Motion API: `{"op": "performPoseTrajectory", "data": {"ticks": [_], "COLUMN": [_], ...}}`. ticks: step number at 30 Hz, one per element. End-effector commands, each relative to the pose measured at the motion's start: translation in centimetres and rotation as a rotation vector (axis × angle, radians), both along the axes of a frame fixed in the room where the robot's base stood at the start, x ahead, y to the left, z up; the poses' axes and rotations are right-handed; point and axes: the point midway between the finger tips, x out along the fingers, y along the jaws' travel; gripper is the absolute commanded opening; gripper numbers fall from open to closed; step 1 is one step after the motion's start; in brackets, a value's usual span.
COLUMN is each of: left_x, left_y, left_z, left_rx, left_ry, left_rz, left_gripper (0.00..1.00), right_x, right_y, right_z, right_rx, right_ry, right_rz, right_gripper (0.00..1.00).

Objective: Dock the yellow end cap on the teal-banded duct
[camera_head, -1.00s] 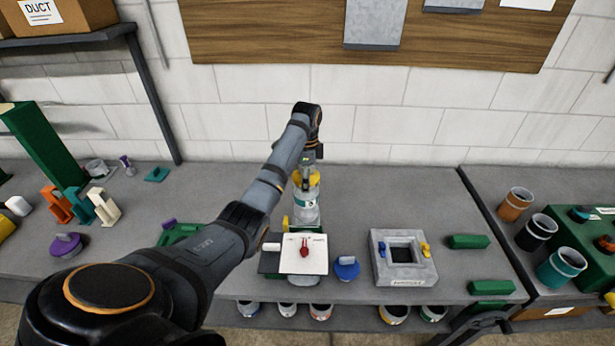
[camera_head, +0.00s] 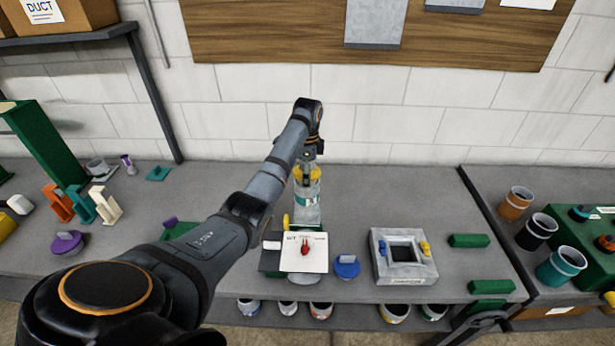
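The yellow end cap (camera_head: 316,174) is at the top of a pale upright duct with a teal band (camera_head: 307,193), near the middle of the bench. My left arm reaches across from the lower left. My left gripper (camera_head: 308,161) points down at the cap from above, with its fingers at the cap's middle. It appears shut on the cap, though the fingers are small and partly hidden. I cannot tell whether the cap touches the duct's rim. The duct's lower part is partly hidden by a white panel. My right gripper is not in view.
The white panel with a red pointer (camera_head: 289,262) stands before the duct. A blue cap (camera_head: 346,267) and a grey square fixture (camera_head: 384,268) are to its right. Green blocks (camera_head: 468,241) lie farther right. A purple cap (camera_head: 68,243) and coloured brackets (camera_head: 104,207) are left.

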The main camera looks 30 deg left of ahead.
Motion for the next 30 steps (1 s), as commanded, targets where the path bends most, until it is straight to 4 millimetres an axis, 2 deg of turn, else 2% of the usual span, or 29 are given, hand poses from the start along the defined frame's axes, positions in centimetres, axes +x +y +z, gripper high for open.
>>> {"op": "performPoseTrajectory", "data": {"ticks": [22, 30], "left_x": [0.07, 0.11], "left_y": [0.1, 0.09], "left_z": [-0.29, 0.49], "left_rx": [0.003, 0.002], "left_ry": [-0.001, -0.002], "left_rz": [0.001, 0.001], "left_gripper": [0.21, 0.21], "right_x": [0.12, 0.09], "right_y": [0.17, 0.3], "right_z": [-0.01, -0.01], "right_rx": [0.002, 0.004], "right_ry": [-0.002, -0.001], "right_rz": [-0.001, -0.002], "right_gripper": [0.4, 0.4]}}
